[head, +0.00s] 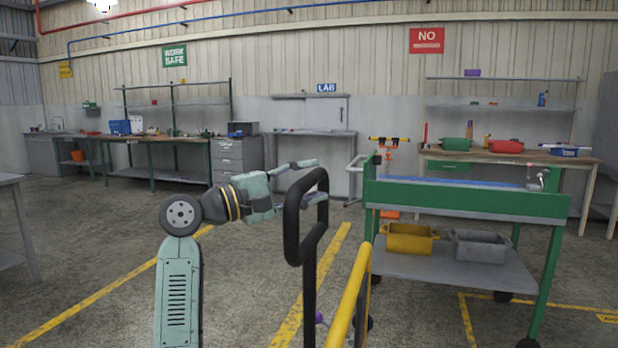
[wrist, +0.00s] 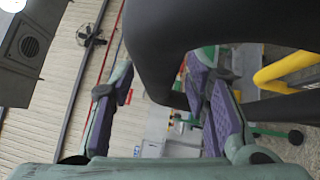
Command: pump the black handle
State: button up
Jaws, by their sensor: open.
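The black handle (head: 292,232) is a thick upright loop of black tube on a post, in the centre of the head view. My gripper (head: 319,180) is at the top of the loop, with its two fingers spread apart and the upper part of the loop crossing between or beside them. In the wrist view, the handle (wrist: 165,30) is very near and large across the top, hiding part of the right finger. My gripper (wrist: 162,65) is open there too, with purple pads. I cannot tell whether the fingers touch the handle.
A yellow rail (head: 349,295) stands close to the right of the handle's post. A green cart (head: 465,199) with yellow and grey bins on its lower shelf is further right. Workbenches line the far wall. The floor to the left is mostly clear.

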jog(key=shift+w+d, duration=0.1)
jog(key=shift+d, duration=0.1)
grip_shut()
dwell(0.5)
dwell(0.3)
